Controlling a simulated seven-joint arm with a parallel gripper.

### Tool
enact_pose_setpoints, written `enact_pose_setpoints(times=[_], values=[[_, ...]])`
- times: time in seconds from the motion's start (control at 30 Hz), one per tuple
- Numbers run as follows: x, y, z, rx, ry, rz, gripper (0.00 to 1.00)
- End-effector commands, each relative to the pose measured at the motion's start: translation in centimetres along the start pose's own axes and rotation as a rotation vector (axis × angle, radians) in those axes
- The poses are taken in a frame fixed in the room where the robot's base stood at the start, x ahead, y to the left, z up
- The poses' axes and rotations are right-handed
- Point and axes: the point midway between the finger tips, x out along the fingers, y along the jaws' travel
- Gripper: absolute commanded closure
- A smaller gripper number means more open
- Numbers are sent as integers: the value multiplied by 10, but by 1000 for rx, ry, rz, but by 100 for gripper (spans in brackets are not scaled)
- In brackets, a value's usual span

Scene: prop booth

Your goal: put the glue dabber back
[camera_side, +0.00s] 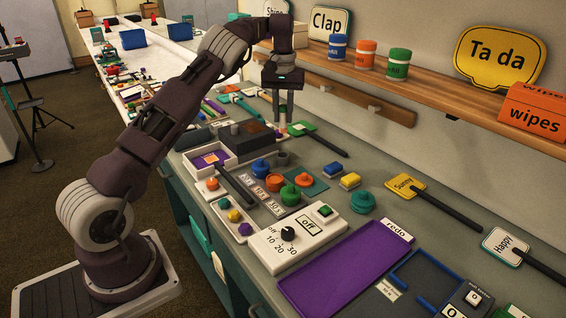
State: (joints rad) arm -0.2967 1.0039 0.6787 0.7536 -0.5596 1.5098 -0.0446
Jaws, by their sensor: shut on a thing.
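My gripper (282,108) points down over the far part of the bench, behind a dark box with a brown top (240,138). It is shut on a small, pale, slim thing (283,124), which I take to be the glue dabber. Its lower end shows below the fingers, roughly upright. It is too small to tell whether its tip touches anything. A small dark grey round piece (282,158) stands on the bench nearer the camera.
A green paddle (303,129) lies close to the right of my gripper. Coloured knobbed pieces, a white dial box (297,239) and a purple tray (345,268) fill the nearer bench. A wooden shelf (428,95) with paint pots runs along the wall.

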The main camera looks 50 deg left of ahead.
Motion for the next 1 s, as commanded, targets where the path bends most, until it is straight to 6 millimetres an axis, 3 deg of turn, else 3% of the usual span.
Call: enact_pose_setpoints(times=[0.23,0.57,0.9,0.93,1.0], values=[[51,0,1,0,-2,-2,100],[103,-1,1,1,-1,-1,100],[108,-1,0,1,2,0,100],[109,-1,0,1,2,0,75],[109,-1,0,1,2,0,62]])
